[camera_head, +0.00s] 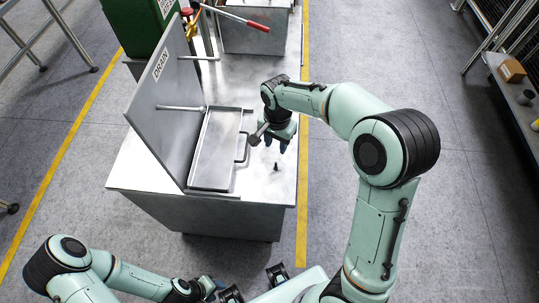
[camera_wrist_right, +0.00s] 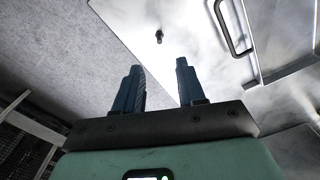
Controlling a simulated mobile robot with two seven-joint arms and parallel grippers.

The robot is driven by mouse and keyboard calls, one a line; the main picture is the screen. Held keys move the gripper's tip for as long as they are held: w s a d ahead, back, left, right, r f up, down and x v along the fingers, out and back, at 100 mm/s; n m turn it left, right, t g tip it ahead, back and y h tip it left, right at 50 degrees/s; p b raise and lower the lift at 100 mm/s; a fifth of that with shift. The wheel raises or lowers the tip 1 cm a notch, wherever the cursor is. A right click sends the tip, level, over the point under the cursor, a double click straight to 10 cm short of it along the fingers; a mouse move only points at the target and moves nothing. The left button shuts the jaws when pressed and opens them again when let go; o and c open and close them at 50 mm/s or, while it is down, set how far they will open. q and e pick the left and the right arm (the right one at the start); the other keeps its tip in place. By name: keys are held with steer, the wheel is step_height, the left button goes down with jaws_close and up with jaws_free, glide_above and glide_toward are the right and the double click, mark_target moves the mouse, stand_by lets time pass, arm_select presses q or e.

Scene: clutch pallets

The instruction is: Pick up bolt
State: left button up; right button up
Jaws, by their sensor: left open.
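The bolt (camera_head: 276,167) is a small dark piece on the metal table top, right of the tray. It also shows in the right wrist view (camera_wrist_right: 159,36), beyond the fingertips. My right gripper (camera_head: 277,148) hangs over the table just behind the bolt in the head view. In the right wrist view its two blue fingers (camera_wrist_right: 158,66) are apart, with nothing between them. My left gripper (camera_head: 212,284) is at the bottom of the head view, away from the bolt, partly cut off, and open.
A metal tray (camera_head: 240,119) with a handle lies on the table (camera_head: 256,193). An upright panel marked DRAIN (camera_head: 160,85) stands left of it. A green box (camera_head: 140,20) and a red-handled lever (camera_head: 256,26) are at the back. Table surface around the bolt is clear.

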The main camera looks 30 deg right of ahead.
glide_above(276, 163)
steer(key=f, duration=0.7)
steer(key=shift+s+f+b, duration=0.1)
steer(key=shift+s+b, duration=0.2)
steer(key=f, duration=0.5)
steer(key=shift+w+f, duration=0.35)
steer(key=shift+f, duration=0.05)
jaws_close()
